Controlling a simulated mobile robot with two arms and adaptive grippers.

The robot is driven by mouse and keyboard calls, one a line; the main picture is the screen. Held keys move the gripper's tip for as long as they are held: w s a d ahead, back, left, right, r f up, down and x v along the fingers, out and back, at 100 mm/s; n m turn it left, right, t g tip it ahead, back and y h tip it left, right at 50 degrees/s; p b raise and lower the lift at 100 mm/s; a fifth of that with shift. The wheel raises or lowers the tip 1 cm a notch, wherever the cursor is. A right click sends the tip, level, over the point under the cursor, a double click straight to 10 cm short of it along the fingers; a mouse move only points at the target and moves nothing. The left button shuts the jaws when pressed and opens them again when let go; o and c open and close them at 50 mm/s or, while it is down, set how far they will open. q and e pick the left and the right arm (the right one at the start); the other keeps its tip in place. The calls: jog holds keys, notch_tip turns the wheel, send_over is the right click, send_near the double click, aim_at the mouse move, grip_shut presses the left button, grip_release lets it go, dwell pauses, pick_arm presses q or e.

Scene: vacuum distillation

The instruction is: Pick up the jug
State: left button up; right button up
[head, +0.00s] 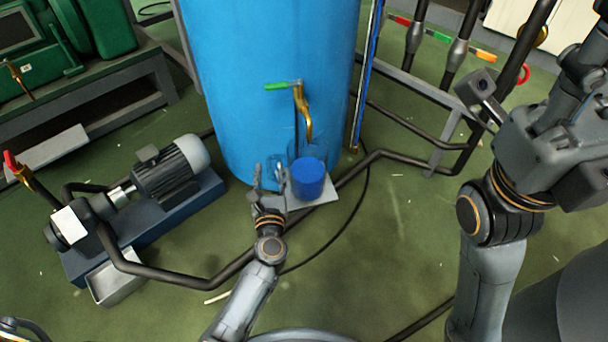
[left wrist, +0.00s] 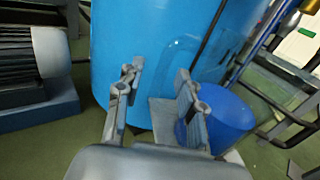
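The jug (head: 308,180) looks like clear glass with deep blue contents. It stands on a small grey plate (head: 326,190) at the foot of the blue tank, under a brass tap (head: 304,112). Its blue part also shows in the left wrist view (left wrist: 226,118), with faint clear walls above it. My left gripper (head: 269,178) is just left of the jug. Its two fingers are apart in the left wrist view (left wrist: 156,100), with the right finger overlapping the jug's left side. Whether they touch it I cannot tell. My right arm is at the right; its fingers are not clear.
The blue tank (head: 265,60) rises right behind the jug. A pump with a motor (head: 170,170) stands on a blue base to the left. A dark pipe (head: 400,160) runs low past the jug. Green floor (head: 400,240) is open at the front right.

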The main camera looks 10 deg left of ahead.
pick_arm(q)
jog(key=shift+x, duration=0.9)
grip_shut()
jog(key=shift+r, duration=0.1)
